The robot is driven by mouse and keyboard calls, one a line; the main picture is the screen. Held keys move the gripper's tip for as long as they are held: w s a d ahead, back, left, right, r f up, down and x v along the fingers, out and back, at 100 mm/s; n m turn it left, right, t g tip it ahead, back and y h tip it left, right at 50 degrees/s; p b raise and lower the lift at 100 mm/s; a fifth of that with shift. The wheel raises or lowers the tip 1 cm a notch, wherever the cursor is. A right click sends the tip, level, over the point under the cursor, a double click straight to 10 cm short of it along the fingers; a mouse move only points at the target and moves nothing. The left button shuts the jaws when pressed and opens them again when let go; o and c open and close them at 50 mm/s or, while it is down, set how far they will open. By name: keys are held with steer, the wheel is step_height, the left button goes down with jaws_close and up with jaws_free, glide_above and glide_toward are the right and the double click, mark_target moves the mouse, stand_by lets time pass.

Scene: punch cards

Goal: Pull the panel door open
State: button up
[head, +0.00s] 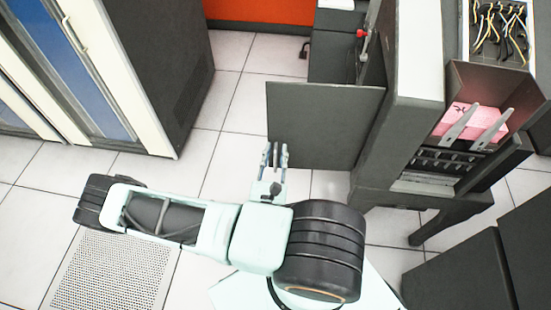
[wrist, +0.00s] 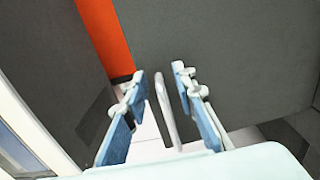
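The panel door (head: 325,115) is a flat dark grey sheet standing out to the left from the side of the dark machine cabinet. In the wrist view the grey panel (wrist: 230,60) fills the upper right. A pale upright bar (wrist: 167,110), which looks like a handle, shows between the fingers of my gripper (wrist: 158,85). The fingers are apart, one on each side of the bar, with gaps visible; I cannot tell whether either touches it. In the head view my gripper (head: 273,155) is at the panel's lower left, and the bar is not clear there.
The machine cabinet (head: 418,50) holds pink cards (head: 463,120) and has wires on top. A tall cabinet with blue doors (head: 150,70) stands at left. A padlock-like object (head: 304,50) lies on the floor behind the panel. Tiled floor (head: 215,165) between the cabinets is clear.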

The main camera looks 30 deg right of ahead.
mark_target(277, 129)
steer(key=shift+r, duration=3.05)
